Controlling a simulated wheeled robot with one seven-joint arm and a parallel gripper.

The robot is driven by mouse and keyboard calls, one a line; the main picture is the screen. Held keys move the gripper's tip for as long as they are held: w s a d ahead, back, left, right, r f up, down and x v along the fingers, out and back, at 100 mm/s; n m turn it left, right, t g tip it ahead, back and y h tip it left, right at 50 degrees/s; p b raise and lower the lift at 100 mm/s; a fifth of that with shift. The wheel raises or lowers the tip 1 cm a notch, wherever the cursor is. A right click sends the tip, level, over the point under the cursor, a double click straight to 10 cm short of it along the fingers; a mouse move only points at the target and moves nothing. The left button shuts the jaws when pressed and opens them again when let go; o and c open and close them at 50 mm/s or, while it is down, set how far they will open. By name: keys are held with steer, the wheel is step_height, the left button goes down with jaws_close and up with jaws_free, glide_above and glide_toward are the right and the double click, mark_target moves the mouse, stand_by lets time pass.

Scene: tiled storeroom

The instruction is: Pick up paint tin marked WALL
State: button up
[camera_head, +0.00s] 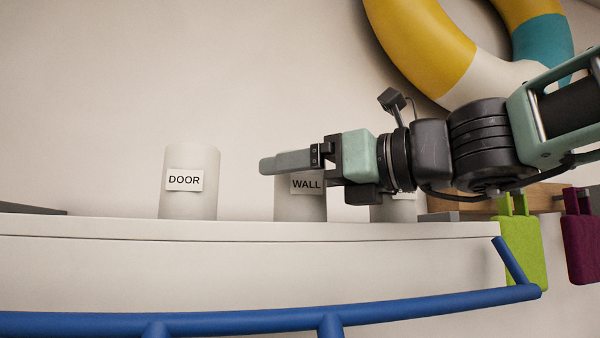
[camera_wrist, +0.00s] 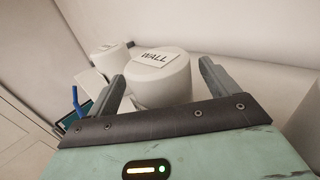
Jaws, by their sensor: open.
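The paint tin marked WALL (camera_head: 302,208) is a pale cylinder standing upright on a white ledge (camera_head: 120,228), partly hidden behind my gripper in the head view. In the wrist view the WALL tin (camera_wrist: 160,82) lies ahead, between the lines of my two fingers. My gripper (camera_head: 268,165) points left across the tin's upper part in the head view. It also shows in the wrist view (camera_wrist: 160,85), with its fingers spread and nothing held. I cannot tell whether a finger touches the tin.
A similar tin marked DOOR (camera_head: 190,200) stands to the left on the ledge. A third pale tin (camera_head: 393,208) is mostly hidden behind my arm. A blue rail (camera_head: 240,320) runs along the front. Green (camera_head: 520,255) and maroon (camera_head: 582,250) items hang at the right.

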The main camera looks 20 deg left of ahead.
steer(key=shift+w+a, duration=0.15)
steer(key=shift+a, duration=0.35)
steer(key=c, duration=1.4)
